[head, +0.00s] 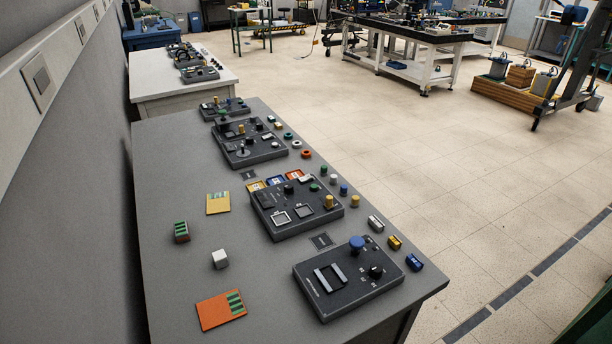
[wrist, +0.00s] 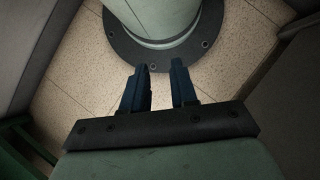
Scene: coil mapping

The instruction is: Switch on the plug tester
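Several dark tester boxes stand in a row on the grey table in the head view; no label is readable enough to say which is the plug tester. The nearest box (head: 331,291) has a pale-framed slot, a blue round knob (head: 357,243) and a black rotary knob (head: 375,271). The box behind it (head: 269,223) has two pale square frames and a yellow knob (head: 328,202). Two more boxes (head: 231,155) lie farther back. My gripper (wrist: 159,67) shows only in the wrist view, fingers apart and empty, above the floor and away from the boxes.
The grey table (head: 180,270) holds an orange card (head: 215,312), a yellow card (head: 217,204), a white cube (head: 220,259) and a green-striped block (head: 181,232). Small coloured plugs line its right edge, including a blue one (head: 414,262). A wall borders the left; open floor lies right.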

